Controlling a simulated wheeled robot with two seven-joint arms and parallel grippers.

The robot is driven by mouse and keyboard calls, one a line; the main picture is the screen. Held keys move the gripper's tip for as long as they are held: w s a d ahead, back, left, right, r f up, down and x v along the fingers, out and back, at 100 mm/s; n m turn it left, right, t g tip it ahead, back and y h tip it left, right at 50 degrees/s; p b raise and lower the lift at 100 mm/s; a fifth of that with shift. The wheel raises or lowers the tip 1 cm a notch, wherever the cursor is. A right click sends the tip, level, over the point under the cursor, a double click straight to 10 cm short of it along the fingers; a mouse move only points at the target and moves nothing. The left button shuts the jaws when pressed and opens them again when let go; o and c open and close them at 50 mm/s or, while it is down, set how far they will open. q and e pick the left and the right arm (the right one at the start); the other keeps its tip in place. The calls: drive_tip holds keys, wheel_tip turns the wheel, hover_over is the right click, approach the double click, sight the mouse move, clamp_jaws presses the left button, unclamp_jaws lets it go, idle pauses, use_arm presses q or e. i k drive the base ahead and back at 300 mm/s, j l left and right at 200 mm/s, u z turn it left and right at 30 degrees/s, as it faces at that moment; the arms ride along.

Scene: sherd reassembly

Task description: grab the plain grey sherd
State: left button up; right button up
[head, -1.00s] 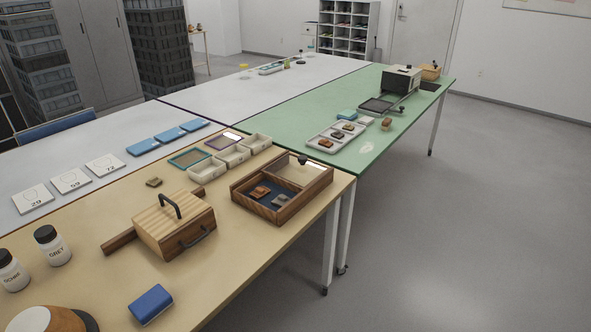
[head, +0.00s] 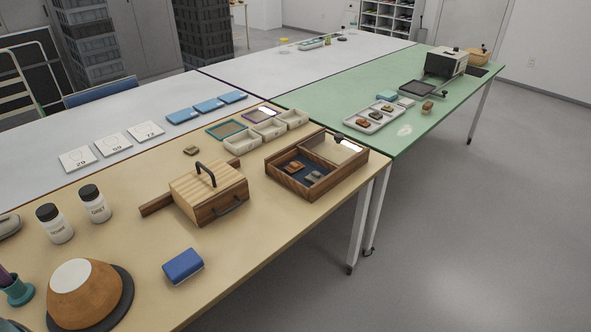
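A small grey sherd (head: 314,175) lies in the dark-lined compartment of an open wooden box (head: 288,186) on the tan table. It looks plain, but it is too small to be sure of its surface. An orange-brown sherd (head: 294,167) lies just left of it in the same compartment, and I cannot tell whether the two touch. Another small brownish sherd (head: 191,150) lies alone on the table, behind the lidded wooden box. Neither of my grippers is in view.
A lidded wooden box (head: 210,190) with a black handle stands left of the open box. A blue block (head: 183,266), two labelled jars (head: 94,204) and a brown bowl (head: 84,297) are nearer. Cream bins (head: 268,130) stand behind. A sherd tray (head: 370,120) is on the green table.

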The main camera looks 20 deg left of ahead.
sight(315, 176)
drive_tip(key=i+l+u, duration=0.35)
drive_tip(key=l, duration=0.25)
drive_tip(key=i+l+u, duration=0.15)
drive_tip(key=i+l, duration=0.05)
drive_tip(key=l, duration=0.1)
